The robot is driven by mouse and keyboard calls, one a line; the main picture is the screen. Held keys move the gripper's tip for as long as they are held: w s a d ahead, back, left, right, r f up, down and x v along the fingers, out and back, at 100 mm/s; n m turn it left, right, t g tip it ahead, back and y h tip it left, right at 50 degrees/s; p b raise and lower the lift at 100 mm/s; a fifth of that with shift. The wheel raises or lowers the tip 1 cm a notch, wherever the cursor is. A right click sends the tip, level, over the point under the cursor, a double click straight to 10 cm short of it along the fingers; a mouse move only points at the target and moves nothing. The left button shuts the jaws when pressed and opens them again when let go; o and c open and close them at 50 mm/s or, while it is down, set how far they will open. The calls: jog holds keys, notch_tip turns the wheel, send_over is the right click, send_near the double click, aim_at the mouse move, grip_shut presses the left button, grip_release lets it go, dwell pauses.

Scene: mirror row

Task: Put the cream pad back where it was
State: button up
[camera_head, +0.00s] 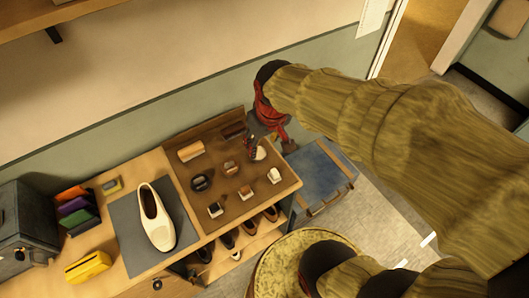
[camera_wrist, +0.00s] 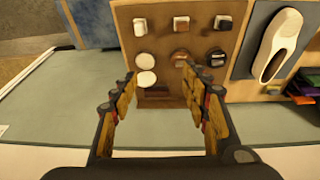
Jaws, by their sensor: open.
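In the wrist view two round cream shapes, a cream pad (camera_wrist: 144,61) and another cream disc (camera_wrist: 146,78), lie close together on the brown board. I cannot tell whether they touch or are parts of one thing. In the head view cream (camera_head: 258,153) shows beside my fingers, partly hidden by them. My gripper (camera_wrist: 158,71) is open and empty, and its fingertips are apart on either side of the discs in the picture. In the head view my gripper (camera_head: 272,143) is over the board's right back corner. Its height above the board is unclear.
The brown board (camera_head: 237,205) carries several small brushes and blocks in rows. A cream shoe (camera_head: 157,218) lies on a grey mat to its left. A yellow item (camera_head: 88,267) and a dark box (camera_head: 22,228) stand farther left. The wall is close behind. More shoes sit below.

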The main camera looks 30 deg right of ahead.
jog(key=s+a+r+t, duration=0.2)
jog(key=s+a+r, duration=0.2)
jog(key=s+r, duration=0.4)
jog(key=shift+s+a+r, duration=0.25)
jog(key=shift+a, duration=0.1)
jog(key=shift+f, duration=0.1)
notch_tip(320, 180, down, 10)
jog(key=b, duration=1)
jog(key=shift+c, duration=0.2)
